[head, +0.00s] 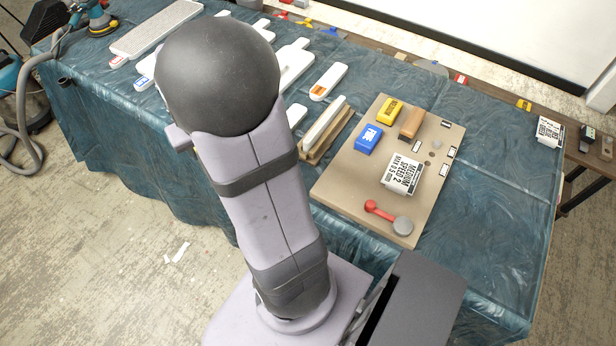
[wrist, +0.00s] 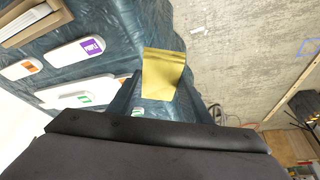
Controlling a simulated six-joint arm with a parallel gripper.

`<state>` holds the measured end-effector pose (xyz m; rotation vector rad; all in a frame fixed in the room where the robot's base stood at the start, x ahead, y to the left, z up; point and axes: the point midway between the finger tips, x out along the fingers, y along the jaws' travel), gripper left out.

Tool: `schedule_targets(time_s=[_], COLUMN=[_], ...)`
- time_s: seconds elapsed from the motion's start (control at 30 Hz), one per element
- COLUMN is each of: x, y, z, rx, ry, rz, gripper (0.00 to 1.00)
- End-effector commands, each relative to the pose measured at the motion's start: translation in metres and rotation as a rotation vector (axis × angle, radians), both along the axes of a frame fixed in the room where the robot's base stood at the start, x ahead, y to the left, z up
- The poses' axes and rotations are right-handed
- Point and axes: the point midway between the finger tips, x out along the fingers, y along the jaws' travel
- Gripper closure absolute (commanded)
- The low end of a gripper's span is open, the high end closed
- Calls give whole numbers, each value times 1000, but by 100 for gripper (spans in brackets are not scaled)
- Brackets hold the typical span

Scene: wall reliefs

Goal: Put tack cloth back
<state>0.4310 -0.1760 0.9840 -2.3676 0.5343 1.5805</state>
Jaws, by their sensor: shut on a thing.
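My gripper (wrist: 160,97) shows in the wrist view, shut on a flat yellow piece, which looks like the tack cloth (wrist: 163,73). The piece stands out past the dark fingers, with the blue-green covered table edge and the floor behind it. In the head view my own arm hides the gripper and nearly all of what it holds. A tan board (head: 334,190) lies on the table right of my arm. No label naming a place for the cloth can be read.
The board carries a yellow block (head: 390,111), a blue block (head: 369,138), a brown block (head: 412,123), a white labelled box (head: 401,174) and a red-handled tool (head: 380,211). A wooden tray (head: 340,143) and a white orange-labelled tool (head: 328,82) lie nearby. The table's right part is mostly clear.

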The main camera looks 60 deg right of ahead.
Motion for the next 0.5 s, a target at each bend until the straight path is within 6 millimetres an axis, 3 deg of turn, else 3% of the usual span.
schedule_targets(time_s=[0.03, 0.2, 0.4, 0.5], x=[-11, -51, -114, -148], y=[-26, -96, -167, -193], z=[-12, -20, -27, -29], rx=[-1, -2, -2, -2], ry=[-3, -3, -2, -2], rz=[-68, -259, -466, -554], gripper=[73, 73, 73, 73])
